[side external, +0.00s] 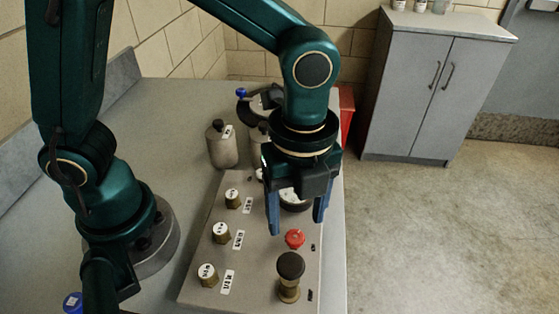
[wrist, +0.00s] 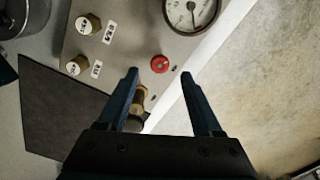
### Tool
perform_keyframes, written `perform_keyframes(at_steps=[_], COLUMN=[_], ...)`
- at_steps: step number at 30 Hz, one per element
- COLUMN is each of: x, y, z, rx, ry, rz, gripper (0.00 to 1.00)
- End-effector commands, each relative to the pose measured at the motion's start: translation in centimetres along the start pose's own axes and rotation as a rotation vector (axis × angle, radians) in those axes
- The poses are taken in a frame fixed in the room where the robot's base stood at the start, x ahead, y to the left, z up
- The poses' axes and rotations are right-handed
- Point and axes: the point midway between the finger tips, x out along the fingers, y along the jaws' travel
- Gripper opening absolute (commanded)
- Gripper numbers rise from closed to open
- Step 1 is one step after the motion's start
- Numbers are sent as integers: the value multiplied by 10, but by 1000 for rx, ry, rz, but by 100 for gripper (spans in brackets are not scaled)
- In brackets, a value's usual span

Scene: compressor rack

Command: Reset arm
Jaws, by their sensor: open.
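My gripper (side external: 296,212) is open, with its two blue fingers pointing down above the grey control panel (side external: 258,270). In the wrist view my gripper (wrist: 160,75) shows nothing held between its fingers. The panel has a red knob (side external: 295,239) and a brass post with a black cap (side external: 290,268) near its right edge. In the wrist view the red knob (wrist: 159,64) lies beyond the fingertips, and the brass post (wrist: 139,98) is partly hidden by the left finger. A round gauge (wrist: 192,12) sits on the panel; my gripper partly covers it in the side view.
Several brass fittings with white tops, one of them (side external: 220,232), line the panel's left side beside labels. A grey metal canister (side external: 221,148) stands behind the panel. A red object (side external: 347,110) is at the bench's far edge. A grey cabinet (side external: 430,90) stands beyond open floor.

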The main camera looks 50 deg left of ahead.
Motion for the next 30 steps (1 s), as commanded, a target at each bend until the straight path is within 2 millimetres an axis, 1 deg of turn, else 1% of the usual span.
perform_keyframes(at_steps=[1, 4, 14, 17, 20, 23, 24, 26, 30], x=[-5, -10, -11, -23, -43, -64, -72, -81, -95], y=[0, 0, 0, -7, -8, -1, 4, 11, 33], z=[0, 0, 2, 11, 28, 49, 57, 68, 89], rx=[0, 0, -8, -45, -110, -247, -322, -445, -767], ry=[0, 0, 0, 8, 17, 27, 33, 43, 81], rz=[-3, -1, -1, -46, -112, -189, -220, -264, -362], gripper=[67, 67, 67, 67, 67, 67, 67, 67, 67])
